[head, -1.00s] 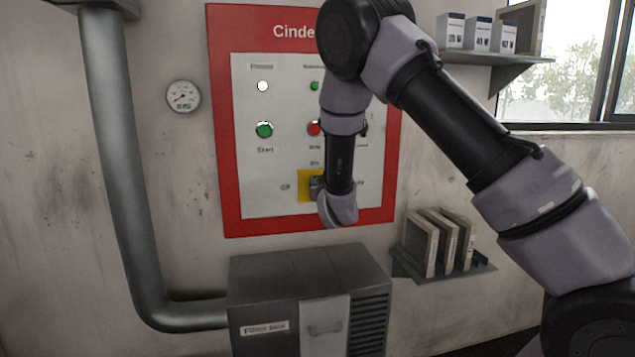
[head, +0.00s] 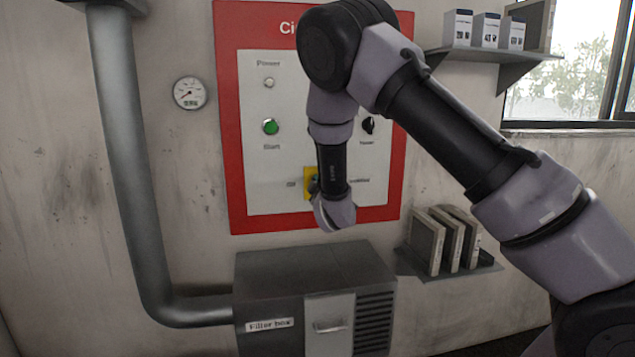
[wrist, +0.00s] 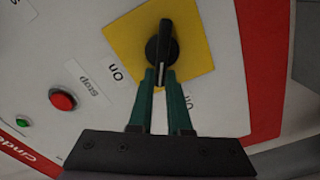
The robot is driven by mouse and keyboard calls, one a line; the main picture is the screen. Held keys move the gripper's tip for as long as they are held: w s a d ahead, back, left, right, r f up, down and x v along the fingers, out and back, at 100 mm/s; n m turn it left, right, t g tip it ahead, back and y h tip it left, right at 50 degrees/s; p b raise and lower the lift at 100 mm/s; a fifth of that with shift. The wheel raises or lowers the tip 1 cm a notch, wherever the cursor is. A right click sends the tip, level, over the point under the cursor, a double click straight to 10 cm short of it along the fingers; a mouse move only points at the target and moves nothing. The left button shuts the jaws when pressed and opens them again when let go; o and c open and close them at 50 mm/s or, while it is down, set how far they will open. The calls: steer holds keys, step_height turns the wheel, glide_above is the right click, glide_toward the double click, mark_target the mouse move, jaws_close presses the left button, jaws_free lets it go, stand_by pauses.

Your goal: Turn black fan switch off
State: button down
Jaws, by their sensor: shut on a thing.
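A black rotary switch (wrist: 161,45) with a bar-shaped handle sits on a square yellow plate (wrist: 190,30) on the control panel. In the wrist view the handle runs nearly up and down. My gripper (wrist: 161,76) has two narrow teal fingers closed on the near end of the handle. Printed labels lie around the plate, turned in this view; one reads "On" (wrist: 115,72). In the head view my gripper (head: 315,188) is at the panel's lower part. My wrist hides most of the switch there, and part of the yellow plate (head: 307,178) shows.
The red-bordered panel (head: 228,130) also carries a green start button (head: 270,127), a red stop button (wrist: 62,99) and a black knob (head: 368,125). A grey filter box (head: 300,270) stands below my gripper. A small shelf with upright panels (head: 440,240) is at the right.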

steer(key=shift+s+a+f+n, duration=0.1)
steer(key=shift+f+n, duration=0.15)
steer(key=shift+n, duration=0.8)
steer(key=shift+w+a+f+n, duration=0.1)
steer(key=shift+f+n, duration=0.2)
steer(key=shift+n, duration=0.7)
steer(key=shift+s+a+f+n, duration=0.1)
steer(key=shift+f+n, duration=0.15)
steer(key=shift+n, duration=0.8)
steer(key=c, duration=0.9)
jaws_free()
steer(key=shift+o, duration=0.2)
steer(key=shift+d, duration=0.1)
steer(key=v, duration=1)
steer(key=shift+s, duration=0.4)
steer(key=shift+d, duration=0.1)
